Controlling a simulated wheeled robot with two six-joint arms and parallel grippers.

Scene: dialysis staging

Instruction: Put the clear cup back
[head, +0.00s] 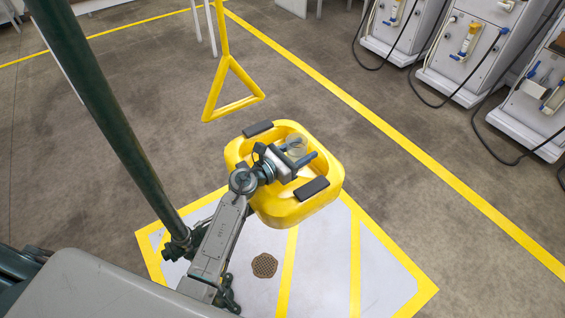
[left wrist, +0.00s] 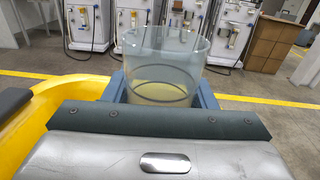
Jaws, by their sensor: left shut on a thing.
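The clear cup (head: 296,146) is an open-topped, see-through cylinder. My left gripper (head: 300,153) is shut on it, with a blue finger on each side. In the left wrist view the cup (left wrist: 162,68) stands upright between the fingers (left wrist: 160,92), and its far side is seen through its wall. In the head view the cup is over the yellow tub (head: 327,190) with two dark grip pads. I cannot tell whether the cup touches the tub. My right gripper is not in view.
A brown, round, patterned disc (head: 264,266) lies on the white floor area (head: 325,270) marked with yellow lines. A yellow triangular frame (head: 232,92) on a pole is just behind the tub. Grey dialysis machines (head: 465,50) with hoses stand at the back right. Open floor lies between.

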